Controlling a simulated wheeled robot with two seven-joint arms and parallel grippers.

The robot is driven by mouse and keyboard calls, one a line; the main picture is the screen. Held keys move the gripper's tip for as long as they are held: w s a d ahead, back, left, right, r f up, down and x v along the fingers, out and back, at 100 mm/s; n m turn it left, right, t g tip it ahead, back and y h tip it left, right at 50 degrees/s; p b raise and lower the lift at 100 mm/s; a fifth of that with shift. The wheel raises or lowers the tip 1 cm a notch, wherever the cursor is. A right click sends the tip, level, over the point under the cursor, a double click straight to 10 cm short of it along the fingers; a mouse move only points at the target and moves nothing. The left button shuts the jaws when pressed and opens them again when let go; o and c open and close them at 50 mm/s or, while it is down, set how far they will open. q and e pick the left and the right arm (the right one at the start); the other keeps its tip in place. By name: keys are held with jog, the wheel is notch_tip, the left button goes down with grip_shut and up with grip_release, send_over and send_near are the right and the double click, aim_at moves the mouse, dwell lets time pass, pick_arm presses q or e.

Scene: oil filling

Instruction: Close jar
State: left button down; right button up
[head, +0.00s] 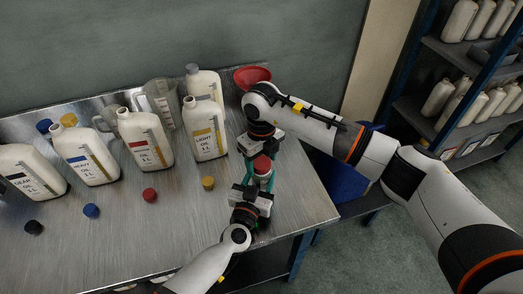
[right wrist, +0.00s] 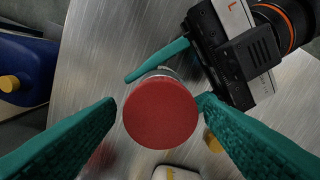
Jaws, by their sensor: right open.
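The jar (head: 263,180) stands near the right end of the metal table with a round red lid (head: 262,164) on its top. The lid shows from above in the right wrist view (right wrist: 160,113); whether it is screwed tight cannot be told. My right gripper (right wrist: 157,99) is open, its two green fingers on either side of the lid. My left gripper (head: 259,181) comes from the near side, its green fingers on both sides of the jar below the lid, and looks shut on it. The jar's body is mostly hidden by the grippers.
Several white oil bottles (head: 205,130) stand to the left, with loose black, blue, red and yellow caps (head: 208,183) before them. A red funnel (head: 252,75) is behind the right arm. Shelves (head: 480,60) with bottles stand at the right. The table's front middle is clear.

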jog(key=shift+f, duration=0.15)
jog(key=shift+c, duration=0.4)
jog(key=c, duration=0.9)
jog(key=shift+c, duration=0.4)
jog(key=o, duration=1.2)
notch_tip(320, 180, up, 12)
